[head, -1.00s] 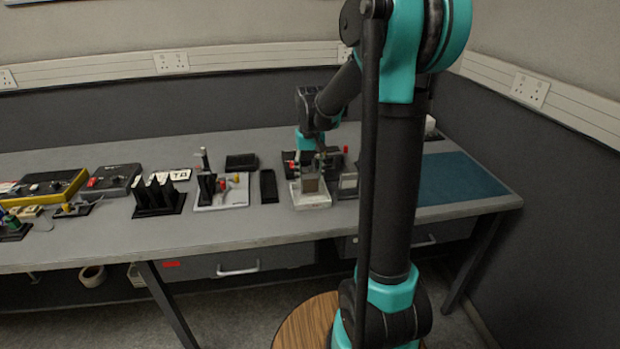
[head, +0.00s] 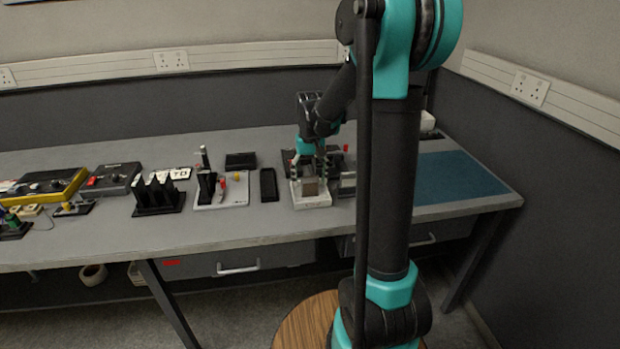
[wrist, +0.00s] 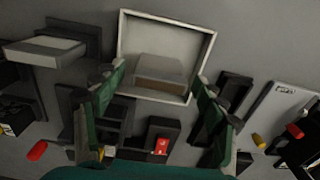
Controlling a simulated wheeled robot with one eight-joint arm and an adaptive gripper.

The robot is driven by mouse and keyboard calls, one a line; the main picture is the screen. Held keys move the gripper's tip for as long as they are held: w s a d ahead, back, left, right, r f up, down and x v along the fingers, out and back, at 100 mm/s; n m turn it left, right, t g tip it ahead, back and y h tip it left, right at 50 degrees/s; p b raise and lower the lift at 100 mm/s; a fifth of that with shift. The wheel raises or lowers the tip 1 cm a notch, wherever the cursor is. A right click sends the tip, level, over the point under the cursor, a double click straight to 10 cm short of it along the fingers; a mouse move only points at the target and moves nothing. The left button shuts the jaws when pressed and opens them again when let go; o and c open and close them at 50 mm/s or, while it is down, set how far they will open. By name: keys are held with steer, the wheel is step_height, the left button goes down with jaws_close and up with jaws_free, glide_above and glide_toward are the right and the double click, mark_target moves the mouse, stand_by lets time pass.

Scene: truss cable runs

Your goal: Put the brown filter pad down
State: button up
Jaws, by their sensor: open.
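The brown filter pad (head: 310,187) is a small block with a brown side. In the wrist view the pad (wrist: 160,86) lies in a shallow white tray (wrist: 207,52), near the tray's edge closest to my gripper. The tray (head: 312,203) stands near the bench's front edge in the head view. My gripper (head: 310,166) points down over the tray. In the wrist view the fingers of my gripper (wrist: 158,80) are spread on either side of the pad, with gaps visible. Whether the pad lies fully flat is hard to tell.
A dark slotted rack (head: 157,196), a light board with small parts (head: 222,192) and a black tray (head: 268,185) stand left of the white tray. A grey holder (head: 347,183) stands close on its right. A blue mat (head: 455,178) at the right is clear.

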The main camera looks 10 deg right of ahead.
mark_target(310, 177)
steer(key=shift+r, duration=0.1)
step_height(310, 177, up, 12)
steer(key=s+d+f+t, duration=0.2)
steer(key=s+f, duration=0.6)
steer(key=s, duration=0.3)
steer(key=s+d+f+t, duration=0.2)
steer(key=s+f, duration=0.7)
steer(key=s, duration=0.2)
steer(key=shift+f, duration=0.2)
